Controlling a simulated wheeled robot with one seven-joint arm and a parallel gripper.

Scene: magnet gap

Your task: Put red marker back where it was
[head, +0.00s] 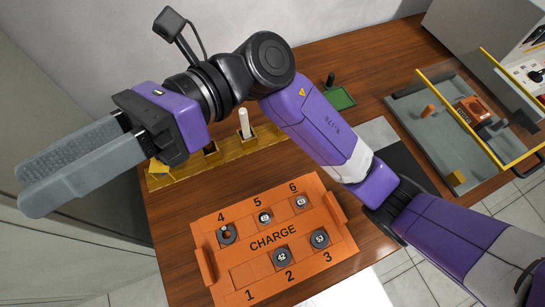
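I cannot make out a red marker for certain in the head view. A wooden rack (238,147) with square holes lies along the back of the table, partly behind my arm. A white marker-like stick (244,124) stands upright in one of its holes; other holes look empty. My gripper (22,188) is at the far left, raised above the floor beside the table. Its two grey fingers look apart, with a textured inner face showing and nothing seen between them. A small orange-red cylinder (428,111) stands on the grey tray at the right.
An orange CHARGE board (235,237) with numbered slots holds several dark discs. A green tray (341,98) and a black upright object (330,80) are behind my arm. The grey tray (405,98) has a clear yellow-edged panel (490,90) and a yellow block (457,177).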

